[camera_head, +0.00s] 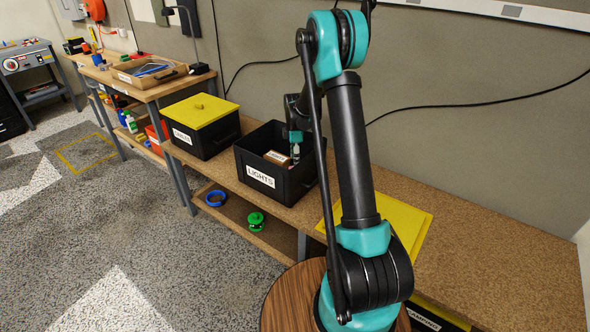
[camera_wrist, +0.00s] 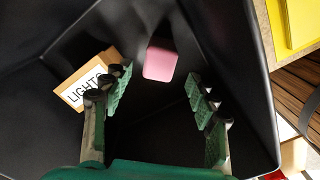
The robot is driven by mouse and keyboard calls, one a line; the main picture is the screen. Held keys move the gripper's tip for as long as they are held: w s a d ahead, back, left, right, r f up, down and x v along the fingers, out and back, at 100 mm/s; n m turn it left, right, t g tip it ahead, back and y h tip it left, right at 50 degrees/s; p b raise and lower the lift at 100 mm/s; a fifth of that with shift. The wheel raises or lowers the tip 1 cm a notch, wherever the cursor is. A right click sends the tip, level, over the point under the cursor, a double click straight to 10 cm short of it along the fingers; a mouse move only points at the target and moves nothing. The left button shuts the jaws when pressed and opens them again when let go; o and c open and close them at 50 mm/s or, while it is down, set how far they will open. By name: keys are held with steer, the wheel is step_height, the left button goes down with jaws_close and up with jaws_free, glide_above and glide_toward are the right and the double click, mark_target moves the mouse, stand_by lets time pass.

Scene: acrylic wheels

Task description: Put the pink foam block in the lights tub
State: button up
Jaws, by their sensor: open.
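The lights tub (camera_head: 290,188) is a black open box with a white LIGHTS label, standing on the long bench. My gripper (camera_head: 296,157) reaches down into it from above. In the wrist view my gripper (camera_wrist: 156,84) is open, with green finger pads spread wide. The pink foam block (camera_wrist: 160,63) lies inside the tub, just beyond the fingertips and between their lines, touching neither finger. The tub's dark inner walls (camera_wrist: 225,35) surround it. The block cannot be made out in the head view.
A tan piece with a LIGHTS label (camera_wrist: 85,88) lies in the tub beside the left finger. A black tub with a yellow lid (camera_head: 203,112) stands left of the lights tub. A yellow lid (camera_head: 415,222) lies on the bench behind my arm. The bench's right end (camera_head: 520,260) is clear.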

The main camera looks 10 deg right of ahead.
steer(key=shift+r, duration=1.15)
